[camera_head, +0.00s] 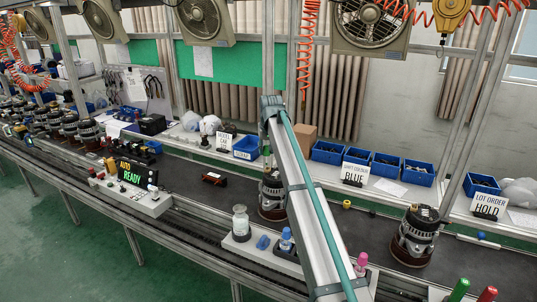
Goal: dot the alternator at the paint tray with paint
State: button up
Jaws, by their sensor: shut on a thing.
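One alternator (272,198), a dark body with a metal top, stands on the dark bench behind the paint tray (240,243). My arm covers its right side. The pale tray holds a clear glass jar (240,222), a small blue piece (263,242) and a small blue bottle (286,238). A pink bottle (361,262) stands to the right of my arm. My gripper (267,155) shows as a narrow dark shape just above the alternator, mostly hidden by my arm. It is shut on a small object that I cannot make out. I cannot tell whether that touches the alternator.
A sign (355,173) reads "SHIFT ORDER BLUE"; another (489,205) reads "LOT ORDER HOLD". A second alternator (415,235) stands at right. Several blue bins (388,164) line the back shelf. A console (132,185) shows "AUTO READY". Green and red handles (487,294) rise at lower right.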

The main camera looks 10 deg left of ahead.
jog(key=shift+s+d, duration=0.1)
jog(key=shift+d, duration=0.1)
jog(key=shift+f+b, duration=0.35)
jog(key=shift+f, duration=1.7)
jog(key=shift+p, duration=0.35)
jog(key=shift+f, duration=0.5)
dwell(2.2)
jog(key=shift+r+p, duration=1.05)
jog(key=shift+r, duration=1.5)
